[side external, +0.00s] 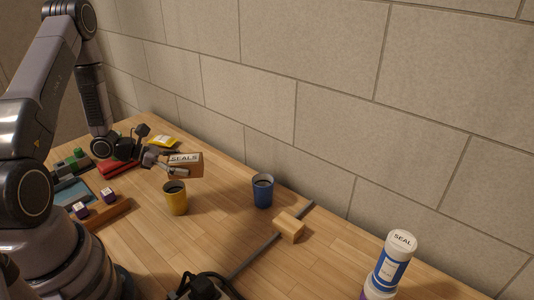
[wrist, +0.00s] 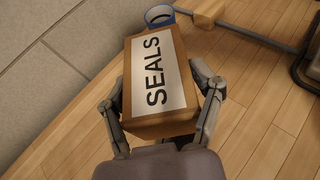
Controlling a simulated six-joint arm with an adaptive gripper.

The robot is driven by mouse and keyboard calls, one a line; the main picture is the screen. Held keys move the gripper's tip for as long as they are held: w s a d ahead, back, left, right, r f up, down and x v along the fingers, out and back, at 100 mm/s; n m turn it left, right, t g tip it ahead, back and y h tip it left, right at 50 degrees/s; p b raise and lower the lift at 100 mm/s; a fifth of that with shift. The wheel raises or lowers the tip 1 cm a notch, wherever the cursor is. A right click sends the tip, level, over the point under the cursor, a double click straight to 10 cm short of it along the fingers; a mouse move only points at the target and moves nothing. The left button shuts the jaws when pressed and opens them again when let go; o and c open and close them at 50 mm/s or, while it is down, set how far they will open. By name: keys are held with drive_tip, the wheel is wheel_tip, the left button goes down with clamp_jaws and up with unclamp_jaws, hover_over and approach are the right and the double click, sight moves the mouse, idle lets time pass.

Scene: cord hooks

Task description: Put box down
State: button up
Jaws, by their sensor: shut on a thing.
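A brown cardboard box with a white SEALS label (side external: 186,164) is between my gripper's fingers. It fills the middle of the wrist view, where the label of the box (wrist: 157,75) faces the camera. My gripper (wrist: 160,100) is shut on the box, one finger on each side. In the side view, my gripper (side external: 172,164) holds the box just behind and above a yellow mug (side external: 176,200). I cannot tell exactly how high the box is above the table, and its underside is hidden.
A blue mug (side external: 263,192) stands near the wall, beside a wooden block (side external: 289,226) and a dark strip (side external: 255,255). A white and blue SEAL bottle (side external: 392,262) is at front right. A yellow packet (side external: 163,141) and red item (side external: 115,164) lie behind. Bare table (side external: 222,215) lies between the mugs.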

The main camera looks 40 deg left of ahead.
drive_tip(key=shift+d+m+g, duration=0.3)
drive_tip(key=shift+d, duration=0.05)
drive_tip(key=shift+h, duration=0.3)
drive_tip(key=w+f, duration=0.1)
drive_tip(key=w, duration=0.1)
drive_tip(key=w+a+f, duration=0.1)
drive_tip(key=w, duration=0.1)
drive_tip(key=w+f, duration=0.1)
drive_tip(key=w, duration=0.2)
drive_tip(key=shift+a+f, duration=0.2)
drive_tip(key=shift+a, duration=0.1)
hover_over(220, 183)
drive_tip(key=f, duration=0.5)
drive_tip(key=shift+s+d+f, duration=0.2)
drive_tip(key=shift+s+f, duration=0.05)
drive_tip(key=shift+f, duration=0.1)
drive_tip(key=shift+w+a+f, duration=0.1)
drive_tip(key=shift+w+f, duration=0.05)
drive_tip(key=shift+f, duration=0.8)
drive_tip(key=shift+w+f, duration=0.1)
drive_tip(key=shift+f, duration=0.8)
drive_tip(key=shift+f, duration=0.1)
drive_tip(key=o, duration=1.3)
